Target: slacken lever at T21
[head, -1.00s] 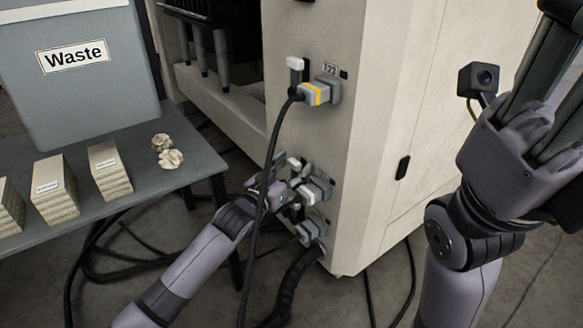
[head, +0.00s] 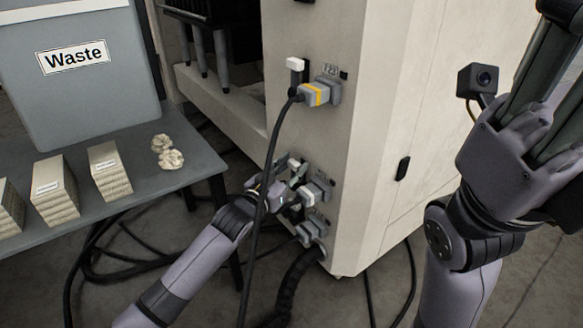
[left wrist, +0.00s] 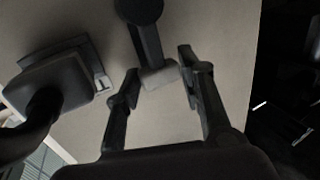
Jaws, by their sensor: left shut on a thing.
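My left gripper (head: 284,186) is at the middle and lower sockets on the machine's pale face. In the left wrist view its two fingers (left wrist: 160,88) stand either side of a dark lever's pale tip (left wrist: 160,76), and it is shut on this lever. The lever's round pivot (left wrist: 139,10) is at the top there, with a grey plug (left wrist: 50,85) to the left. In the head view the fingers partly hide the levers, and the small labels by these sockets are too small to read. My right gripper (head: 535,95) is raised at the right, away from the sockets.
An upper socket labelled T23 holds a yellow-banded plug (head: 316,94), with a white-tipped lever (head: 296,64) beside it. Its black cable (head: 269,170) hangs in front of my left gripper. A table (head: 205,160) with a Waste bin (head: 85,100) stands left. Cables lie on the floor.

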